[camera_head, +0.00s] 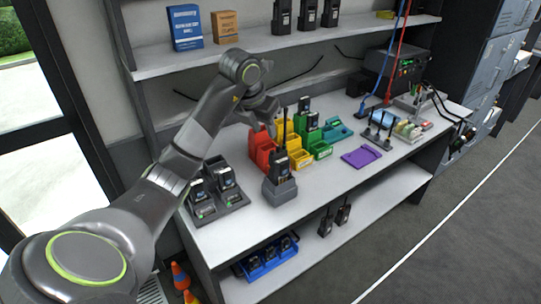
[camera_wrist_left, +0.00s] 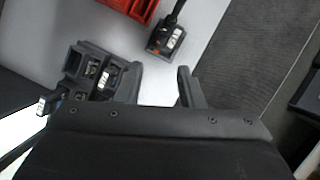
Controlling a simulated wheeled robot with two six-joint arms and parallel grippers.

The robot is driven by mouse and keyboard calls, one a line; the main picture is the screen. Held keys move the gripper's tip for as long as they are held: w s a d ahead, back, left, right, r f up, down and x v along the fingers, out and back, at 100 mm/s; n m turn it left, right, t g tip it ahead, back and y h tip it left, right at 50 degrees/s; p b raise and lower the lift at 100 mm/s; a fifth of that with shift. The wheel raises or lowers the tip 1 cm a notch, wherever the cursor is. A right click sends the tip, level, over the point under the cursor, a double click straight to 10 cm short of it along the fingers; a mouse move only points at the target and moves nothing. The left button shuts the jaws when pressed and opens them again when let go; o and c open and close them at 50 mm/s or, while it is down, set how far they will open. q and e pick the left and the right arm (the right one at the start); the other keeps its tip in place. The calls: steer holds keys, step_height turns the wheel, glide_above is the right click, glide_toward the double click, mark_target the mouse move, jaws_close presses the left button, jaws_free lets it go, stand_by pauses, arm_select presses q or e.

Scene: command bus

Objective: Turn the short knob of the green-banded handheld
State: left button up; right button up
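A dark handheld with a tall antenna stands upright in a grey single charger (camera_head: 280,192) near the table's front edge. Its body (camera_head: 280,165) shows no band colour that I can make out, and its short knob is too small to tell. More handhelds stand in a dark multi-slot charger (camera_head: 232,200) to the left; a green band cannot be told on any. My right gripper is out of view.
Red (camera_head: 262,147), yellow and green bins stand behind the single charger. A purple tray (camera_head: 361,157) lies to the right. Shelves hold boxes and more handhelds above, and a blue bin (camera_head: 262,262) below.

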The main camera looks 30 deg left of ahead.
mark_target(272, 151)
arm_select(q)
steer(key=p+x, duration=0.1)
steer(key=x, duration=0.8)
steer(key=shift+w+f+p, duration=0.1)
steer(key=shift+p, duration=0.25)
jaws_close()
